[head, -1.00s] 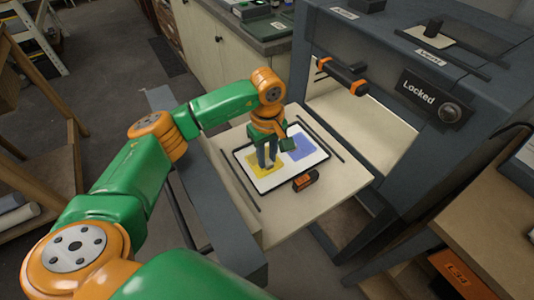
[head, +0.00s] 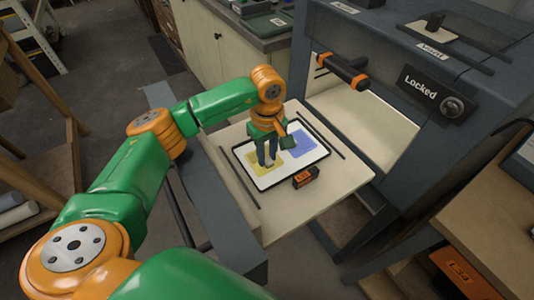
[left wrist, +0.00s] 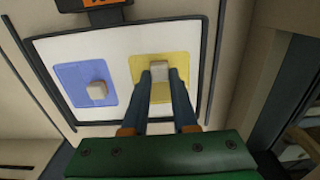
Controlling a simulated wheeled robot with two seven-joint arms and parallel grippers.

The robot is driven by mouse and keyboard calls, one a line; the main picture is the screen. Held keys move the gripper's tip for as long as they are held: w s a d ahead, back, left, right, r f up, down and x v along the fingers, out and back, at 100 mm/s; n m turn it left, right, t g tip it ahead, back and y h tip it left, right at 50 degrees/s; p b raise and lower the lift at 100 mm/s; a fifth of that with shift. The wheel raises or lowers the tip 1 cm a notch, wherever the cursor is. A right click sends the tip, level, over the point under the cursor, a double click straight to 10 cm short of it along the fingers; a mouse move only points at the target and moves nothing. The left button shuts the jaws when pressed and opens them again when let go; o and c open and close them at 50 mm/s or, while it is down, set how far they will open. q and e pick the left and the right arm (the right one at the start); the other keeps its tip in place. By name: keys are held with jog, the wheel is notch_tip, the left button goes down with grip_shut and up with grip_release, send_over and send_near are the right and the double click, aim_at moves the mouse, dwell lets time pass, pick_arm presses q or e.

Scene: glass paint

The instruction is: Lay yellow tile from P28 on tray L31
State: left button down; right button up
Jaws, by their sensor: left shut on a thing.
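The yellow tile (head: 251,160) is a flat, see-through square with a pale knob. It appears to lie flat on the white face of a black-edged tray (head: 275,181), on the left part; any small gap beneath it cannot be told. In the left wrist view, the yellow tile (left wrist: 178,65) is on the right of the tray (left wrist: 125,42). My left gripper (head: 267,162) points down over the tile. Its fingers (left wrist: 160,76) are shut on the knob. A blue tile (head: 304,141) with its own knob lies beside it, apart. My right gripper is not in view.
The tray sits on a pale board (head: 340,185) between dark rails. An orange-and-black tag (head: 305,177) stands at its near edge, too small to read surely. A grey cabinet marked Locked (head: 420,90) stands at the right, with a dark bar handle (head: 343,72).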

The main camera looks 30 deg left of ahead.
pick_arm(q)
jog(key=c, duration=0.6)
grip_release()
notch_tip(320, 180, up, 7)
jog(key=p, duration=0.5)
jog(key=shift+r, duration=0.1)
